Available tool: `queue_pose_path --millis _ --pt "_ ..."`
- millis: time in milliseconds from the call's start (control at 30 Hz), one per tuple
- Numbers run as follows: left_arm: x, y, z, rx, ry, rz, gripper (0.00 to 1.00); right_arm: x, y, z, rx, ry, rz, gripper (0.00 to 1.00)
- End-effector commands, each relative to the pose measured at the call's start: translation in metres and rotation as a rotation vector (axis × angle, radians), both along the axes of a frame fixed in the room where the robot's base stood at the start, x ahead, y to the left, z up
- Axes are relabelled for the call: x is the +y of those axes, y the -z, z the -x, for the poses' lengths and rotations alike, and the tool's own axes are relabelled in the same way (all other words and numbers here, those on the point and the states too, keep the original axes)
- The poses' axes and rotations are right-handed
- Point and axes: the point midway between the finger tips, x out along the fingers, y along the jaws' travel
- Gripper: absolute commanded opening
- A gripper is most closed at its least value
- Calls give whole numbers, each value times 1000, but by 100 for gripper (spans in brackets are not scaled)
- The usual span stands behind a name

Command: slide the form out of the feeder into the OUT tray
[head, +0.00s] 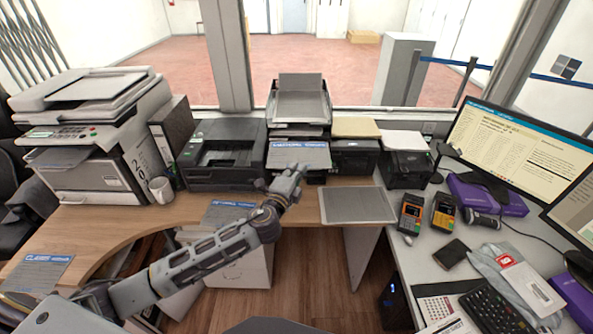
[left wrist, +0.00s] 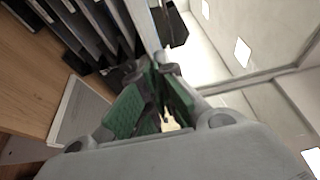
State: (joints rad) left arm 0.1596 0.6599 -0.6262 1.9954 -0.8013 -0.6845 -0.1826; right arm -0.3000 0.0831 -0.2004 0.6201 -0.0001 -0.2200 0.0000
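The form (head: 299,155), a grey sheet with a blue header, sticks out toward me at the front of the middle machine, below its raised feeder tray (head: 301,105). My left gripper (head: 287,178) is at the form's near edge. In the left wrist view its green-padded fingers (left wrist: 153,72) come close together, with a pale thin strip (left wrist: 147,28), apparently the form edge-on, running down between the tips. A flat grey tray with a pale rim (head: 356,205) lies right of the gripper; I can read no OUT label on it. My right gripper is not in view.
Printers stand left (head: 225,155) and right (head: 355,155) of the form. Other blue-headed sheets lie at the desk edge (head: 228,212) and far left (head: 45,271). Card terminals (head: 411,213), a phone and a keyboard crowd the right counter. The curved desk is mostly bare at left.

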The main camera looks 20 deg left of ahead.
Motion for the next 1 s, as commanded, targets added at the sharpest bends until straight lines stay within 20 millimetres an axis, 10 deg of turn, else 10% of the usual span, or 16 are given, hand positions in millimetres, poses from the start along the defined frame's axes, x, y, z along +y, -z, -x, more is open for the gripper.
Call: queue_pose_path --millis 1000 --pt "13 1 -46 -1 0 -1 0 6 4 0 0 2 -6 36"
